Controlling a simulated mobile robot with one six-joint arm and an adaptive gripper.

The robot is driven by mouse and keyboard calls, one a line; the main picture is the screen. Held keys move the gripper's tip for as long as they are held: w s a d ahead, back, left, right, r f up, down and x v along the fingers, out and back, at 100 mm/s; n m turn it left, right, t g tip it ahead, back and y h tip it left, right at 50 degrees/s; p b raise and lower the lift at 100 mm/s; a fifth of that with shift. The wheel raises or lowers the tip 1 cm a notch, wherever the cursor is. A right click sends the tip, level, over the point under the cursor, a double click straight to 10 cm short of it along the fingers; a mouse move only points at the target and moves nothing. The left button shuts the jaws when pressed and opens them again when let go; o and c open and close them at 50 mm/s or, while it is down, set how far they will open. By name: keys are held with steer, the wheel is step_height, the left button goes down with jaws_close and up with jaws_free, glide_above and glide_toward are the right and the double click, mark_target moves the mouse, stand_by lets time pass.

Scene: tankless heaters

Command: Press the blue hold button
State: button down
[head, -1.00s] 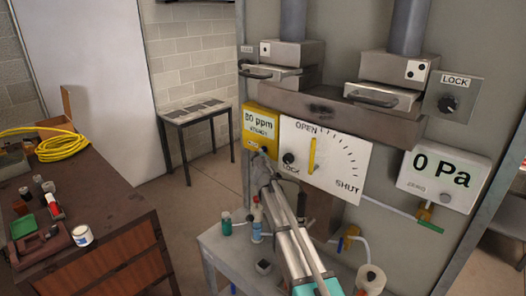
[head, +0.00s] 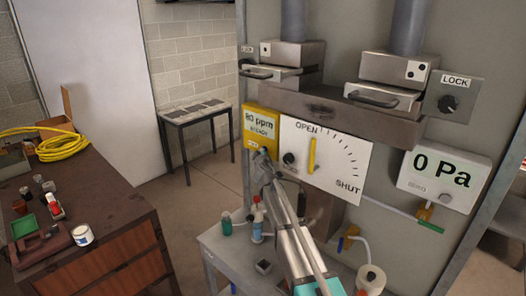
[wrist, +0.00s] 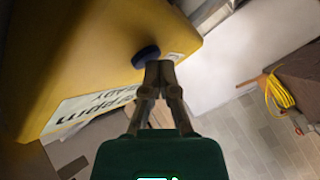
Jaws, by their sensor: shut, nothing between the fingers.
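The yellow meter box (head: 262,119) hangs on the grey panel, left of the white OPEN/SHUT dial, and shows a ppm reading. In the wrist view its yellow side (wrist: 95,50) fills the upper left. A dark blue round button (wrist: 146,56) sticks out of that side. My gripper (wrist: 159,68) is shut and empty, its tips right beside the button's lower right edge. I cannot tell whether they touch it. In the head view my gripper (head: 261,160) is at the box's lower edge, and the button is not clearly visible.
The white dial plate (head: 325,173) with a yellow pointer is just right of my gripper. A small grey table (head: 210,238) with bottles stands below. A wooden bench (head: 100,215) with a yellow cable is at left. Open floor lies between bench and panel.

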stand_by(0.4)
steer(key=shift+s+a, duration=0.25)
steer(key=shift+s, duration=0.1)
stand_by(0.3)
steer(key=s+a, duration=0.3)
steer(key=s, duration=0.1)
steer(key=shift+s+a, duration=0.35)
steer(key=shift+s, duration=0.05)
stand_by(0.3)
